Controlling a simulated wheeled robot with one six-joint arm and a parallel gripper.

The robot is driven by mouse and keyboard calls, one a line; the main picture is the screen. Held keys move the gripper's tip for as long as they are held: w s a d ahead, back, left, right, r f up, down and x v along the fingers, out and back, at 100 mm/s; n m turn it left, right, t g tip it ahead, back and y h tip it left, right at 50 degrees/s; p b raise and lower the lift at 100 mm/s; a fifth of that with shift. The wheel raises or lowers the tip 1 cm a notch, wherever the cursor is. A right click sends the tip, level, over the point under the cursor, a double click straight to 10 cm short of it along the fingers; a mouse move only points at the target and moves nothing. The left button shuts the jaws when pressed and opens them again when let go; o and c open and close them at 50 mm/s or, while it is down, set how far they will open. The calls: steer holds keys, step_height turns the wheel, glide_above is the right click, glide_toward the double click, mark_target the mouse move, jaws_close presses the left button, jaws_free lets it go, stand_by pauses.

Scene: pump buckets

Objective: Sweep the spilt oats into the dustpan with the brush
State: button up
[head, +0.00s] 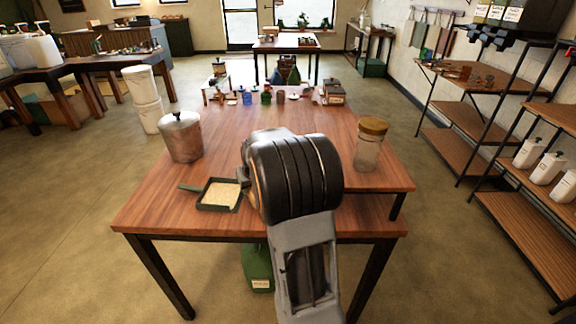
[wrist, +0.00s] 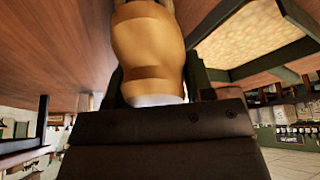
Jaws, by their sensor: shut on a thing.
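The dark green dustpan (head: 218,208) lies on the wooden table, left of my arm, with its handle toward the left. Pale oats (head: 221,193) cover its floor. In the wrist view the dustpan (wrist: 277,60) shows at the upper right with oats (wrist: 245,36) inside. My gripper (wrist: 153,85) is shut on a tan, rounded wooden piece, seemingly the handle of the brush (wrist: 148,45). The bristles are out of view. I see no oats on the visible tabletop; the part behind my arm is hidden.
A lidded metal pot (head: 183,138) stands on the table behind the dustpan. A glass jar with a brown lid (head: 369,145) stands at the right. Several small containers line the far edge. The left front of the table (head: 150,210) is clear.

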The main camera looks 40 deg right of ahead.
steer(key=shift+w+a, duration=0.25)
steer(key=shift+w+a+r, duration=0.15)
steer(key=shift+w+a, duration=0.05)
steer(key=shift+w, duration=0.05)
step_height(320, 180, up, 2)
steer(key=shift+r+p, duration=0.2)
steer(key=shift+p, duration=0.55)
steer(key=shift+d+r+p, duration=0.1)
steer(key=shift+r+p, duration=0.4)
steer(key=shift+r, duration=0.15)
steer(key=shift+r+p, duration=1.5)
steer(key=shift+r, duration=0.6)
